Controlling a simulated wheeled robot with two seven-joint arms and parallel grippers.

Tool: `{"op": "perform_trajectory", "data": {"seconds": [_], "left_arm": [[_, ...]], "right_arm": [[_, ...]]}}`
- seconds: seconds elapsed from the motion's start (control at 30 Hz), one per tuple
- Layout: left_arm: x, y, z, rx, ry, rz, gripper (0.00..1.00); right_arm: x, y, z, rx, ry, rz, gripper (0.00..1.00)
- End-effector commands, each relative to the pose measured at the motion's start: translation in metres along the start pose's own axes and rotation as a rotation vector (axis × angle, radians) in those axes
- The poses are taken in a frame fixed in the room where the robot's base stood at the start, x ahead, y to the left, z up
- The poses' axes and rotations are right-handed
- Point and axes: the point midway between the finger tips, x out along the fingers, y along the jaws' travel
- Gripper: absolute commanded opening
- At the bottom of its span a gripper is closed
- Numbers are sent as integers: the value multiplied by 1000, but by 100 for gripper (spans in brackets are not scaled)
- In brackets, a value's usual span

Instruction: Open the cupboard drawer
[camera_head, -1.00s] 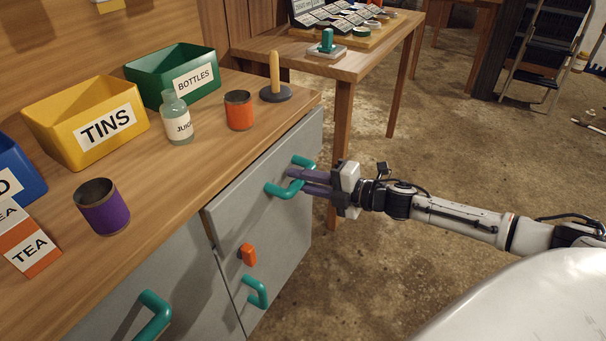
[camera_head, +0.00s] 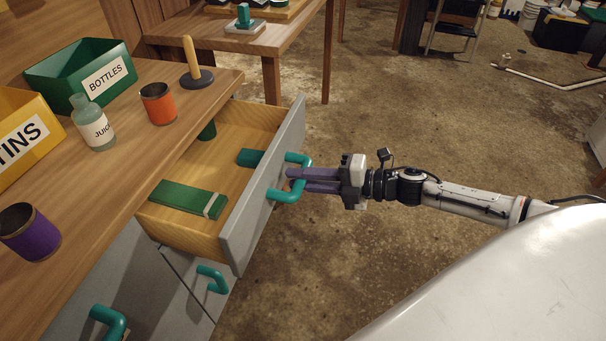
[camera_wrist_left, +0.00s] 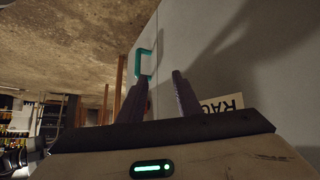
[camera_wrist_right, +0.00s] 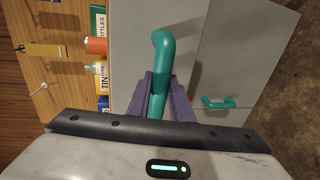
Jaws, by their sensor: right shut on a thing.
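The cupboard drawer (camera_head: 265,190) stands pulled out from the grey cupboard, its wooden inside showing. Its teal handle (camera_head: 290,194) is on the grey front, and the handle also shows in the right wrist view (camera_wrist_right: 162,62). My right gripper (camera_head: 292,180) is shut on this handle, its purple fingers on either side of the bar. In the drawer lie a green box with a pale band (camera_head: 188,199), a smaller green block (camera_head: 250,157) and a dark green round thing (camera_head: 207,130) partly under the counter. My left gripper (camera_wrist_left: 157,85) shows only in its wrist view, fingers apart and empty.
On the counter (camera_head: 140,170) stand a purple tin (camera_head: 30,232), a juice bottle (camera_head: 92,125), an orange tin (camera_head: 158,104), a wooden peg on a dark base (camera_head: 196,65) and labelled bins. Another teal handle (camera_head: 212,279) is below the drawer.

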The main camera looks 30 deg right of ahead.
Motion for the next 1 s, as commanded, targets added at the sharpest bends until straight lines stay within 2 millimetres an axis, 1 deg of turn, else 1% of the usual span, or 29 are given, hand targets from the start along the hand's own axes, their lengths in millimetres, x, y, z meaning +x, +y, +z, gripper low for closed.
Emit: {"op": "perform_trajectory", "data": {"seconds": [0.3, 0.33, 0.43, 0.77, 0.87, 1.0], "left_arm": [[-1, 0, 3, 0, -5, 0, 31], [-1, 0, 3, 0, -6, 0, 31], [-1, 0, 3, 0, -5, 0, 31], [-1, 0, 2, 0, -5, 0, 31], [-2, 0, 1, 0, -5, 0, 31], [-4, 1, -1, 2, -5, 0, 31]], "right_arm": [[-1, 0, 0, -2, 1, 0, 0], [-1, 0, 0, -2, 1, 0, 21], [-1, 0, 0, -2, 1, 0, 38], [-3, 0, 0, -1, 0, -1, 38], [-10, -1, 0, 1, 0, -3, 38], [-29, -1, 0, 0, 0, -4, 38]]}}
